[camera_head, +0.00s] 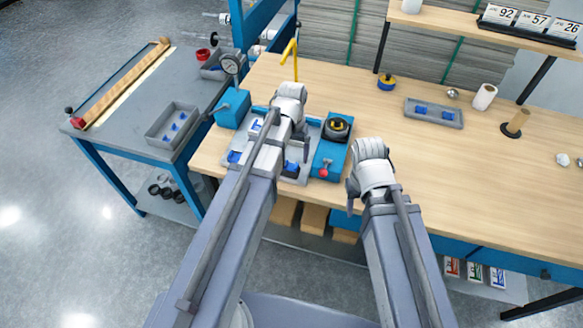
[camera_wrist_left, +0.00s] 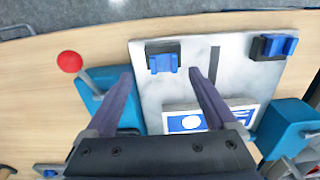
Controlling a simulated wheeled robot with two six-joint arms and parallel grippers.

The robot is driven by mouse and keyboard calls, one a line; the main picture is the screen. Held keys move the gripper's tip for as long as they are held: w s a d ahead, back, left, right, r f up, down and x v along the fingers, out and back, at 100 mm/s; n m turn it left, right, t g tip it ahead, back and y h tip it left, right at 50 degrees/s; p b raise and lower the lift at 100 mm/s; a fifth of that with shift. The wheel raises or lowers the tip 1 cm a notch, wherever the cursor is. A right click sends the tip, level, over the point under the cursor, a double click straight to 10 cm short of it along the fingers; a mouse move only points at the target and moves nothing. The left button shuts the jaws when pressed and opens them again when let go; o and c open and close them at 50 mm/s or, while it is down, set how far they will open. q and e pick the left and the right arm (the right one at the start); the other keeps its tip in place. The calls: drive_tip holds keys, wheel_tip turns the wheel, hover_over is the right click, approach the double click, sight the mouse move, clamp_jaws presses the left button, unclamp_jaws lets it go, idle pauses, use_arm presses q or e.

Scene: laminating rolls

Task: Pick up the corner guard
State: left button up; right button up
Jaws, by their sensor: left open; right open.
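A small blue corner guard (camera_wrist_left: 165,63) sits at a black block on the pale plate (camera_wrist_left: 226,83) in the left wrist view. A second blue corner guard (camera_wrist_left: 281,44) sits at another black block to the right. My left gripper (camera_wrist_left: 160,72) is open above the plate, its fingertips on either side of the first guard in the picture; contact cannot be told. In the head view the guards show at the plate's near edge (camera_head: 290,167), partly behind my left arm. My right gripper (camera_head: 352,192) is open and looks empty in front of the table edge.
Blue blocks flank the plate, one with a red knob (camera_wrist_left: 69,61). A black and yellow round tool (camera_head: 337,128) stands beside the plate. Grey trays with blue pieces lie left (camera_head: 151,137) and right (camera_head: 456,122).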

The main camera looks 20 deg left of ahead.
sight(291, 168)
use_arm(q)
drive_tip(key=shift+a+f+b, duration=0.15)
drive_tip(key=shift+f+b, duration=1.15)
drive_tip(key=shift+f, duration=0.05)
drive_tip(key=shift+a+f+b, duration=0.1)
drive_tip(key=shift+f+b, duration=1.2)
drive_tip(key=shift+f, duration=0.05)
drive_tip(key=shift+r, duration=0.15)
drive_tip(key=shift+c, duration=0.2)
drive_tip(key=c, duration=0.9)
